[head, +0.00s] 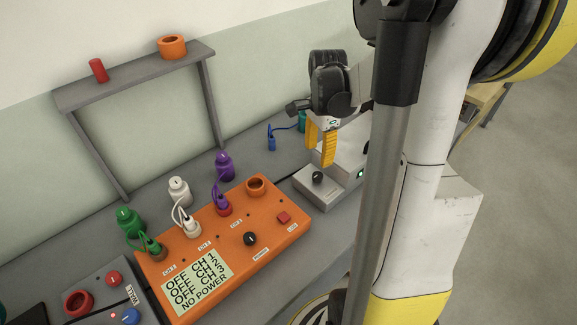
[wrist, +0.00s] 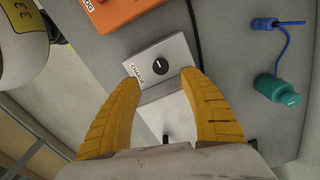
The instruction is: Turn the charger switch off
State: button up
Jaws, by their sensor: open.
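The charger switch is a black rotary knob (head: 317,178) on a small light-grey box (head: 330,194). In the wrist view the knob (wrist: 159,66) shows a white pointer mark, and its box carries a label reading CHARGE. My gripper (head: 319,155) has yellow fingers that are spread apart with nothing between them. In the head view it hangs above the box, apart from the knob. In the wrist view the knob appears just beyond and between my fingertips (wrist: 158,82). Which setting the knob points to cannot be told.
A larger pale unit (head: 345,160) with a green light adjoins the box. An orange panel (head: 290,232) with plugs and a knob stands to the left. A teal bottle-shaped plug (wrist: 277,89) and blue cord lie nearby. A grey shelf frame (head: 140,75) stands behind.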

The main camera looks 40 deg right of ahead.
aim_at(317, 175)
notch_tip(317, 175, down, 10)
jog(key=b, duration=0.3)
jog(key=shift+d+b, duration=0.1)
jog(key=shift+b, duration=0.25)
grip_shut()
